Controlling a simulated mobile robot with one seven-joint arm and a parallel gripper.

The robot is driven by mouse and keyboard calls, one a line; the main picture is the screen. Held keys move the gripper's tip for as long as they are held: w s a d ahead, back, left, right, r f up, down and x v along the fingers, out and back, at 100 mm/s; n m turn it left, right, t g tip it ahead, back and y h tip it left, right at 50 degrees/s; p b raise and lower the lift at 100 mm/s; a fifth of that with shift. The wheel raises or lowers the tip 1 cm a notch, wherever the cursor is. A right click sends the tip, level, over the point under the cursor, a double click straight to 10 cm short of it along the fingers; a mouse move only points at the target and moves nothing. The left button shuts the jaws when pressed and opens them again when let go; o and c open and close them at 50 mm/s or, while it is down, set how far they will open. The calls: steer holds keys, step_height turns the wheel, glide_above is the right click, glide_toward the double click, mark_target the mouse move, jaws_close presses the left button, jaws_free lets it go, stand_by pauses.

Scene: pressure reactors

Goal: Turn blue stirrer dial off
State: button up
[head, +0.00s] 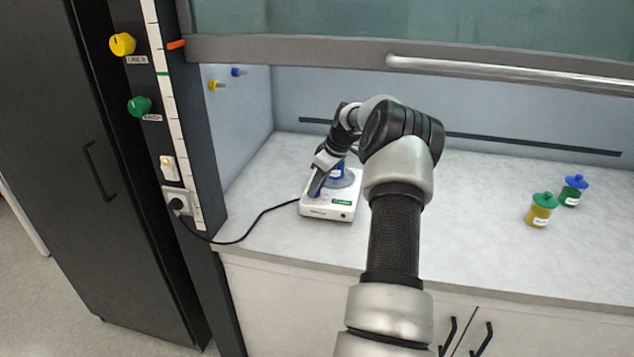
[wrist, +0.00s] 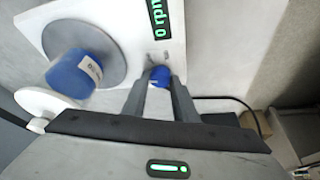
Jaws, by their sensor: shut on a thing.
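The white stirrer (head: 318,211) stands on the bench inside the hood, with its green display at the front. In the wrist view the stirrer (wrist: 118,12) shows its display (wrist: 158,15), which reads 0 rpm. The blue dial (wrist: 159,75) sits on the stirrer face beside the display. My gripper (wrist: 160,88) is shut on the blue dial, one finger on each side of it. In the head view my gripper (head: 316,186) comes down on the front left of the stirrer and mostly hides the dial.
A black cable (head: 262,217) runs left to a wall socket. Two capped jars (head: 541,210) (head: 573,190) stand at the right. The raised sash (head: 420,50) hangs above.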

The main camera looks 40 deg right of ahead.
steer(key=shift+n, duration=0.6)
steer(key=shift+p, duration=0.3)
steer(key=o, duration=1.1)
steer(key=shift+c, duration=0.2)
steer(key=v, duration=0.7)
steer(key=shift+d+r, duration=0.2)
